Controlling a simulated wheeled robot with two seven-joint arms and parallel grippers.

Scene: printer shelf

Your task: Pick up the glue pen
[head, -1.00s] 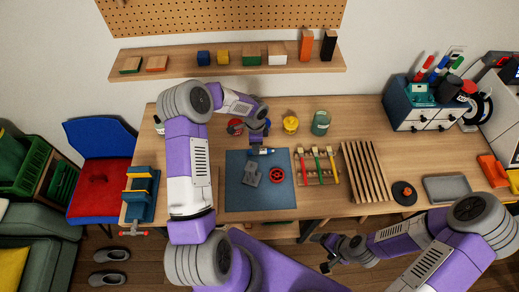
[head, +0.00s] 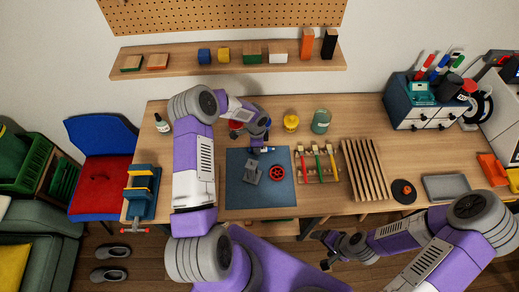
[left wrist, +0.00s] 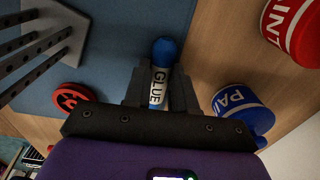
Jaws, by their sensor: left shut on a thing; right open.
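The glue pen is a small white tube with a blue cap and the word GLUE, seen in the left wrist view (left wrist: 158,82). In the head view the glue pen (head: 268,149) shows at the top edge of the blue mat (head: 240,197). My left gripper (head: 259,147) is shut on it; in the left wrist view its fingers (left wrist: 160,92) press its sides and the cap sticks out beyond them. I cannot tell whether the pen still touches the mat. My right gripper (head: 327,250) is open and empty, low in front of the table.
A grey bracket (head: 253,171) and a red wheel (head: 277,173) lie on the mat. A red paint pot (left wrist: 292,30) and a blue paint pot (left wrist: 242,110) stand close to my left gripper. A brush rack (head: 318,176) and a slatted rack (head: 364,171) stand to the right.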

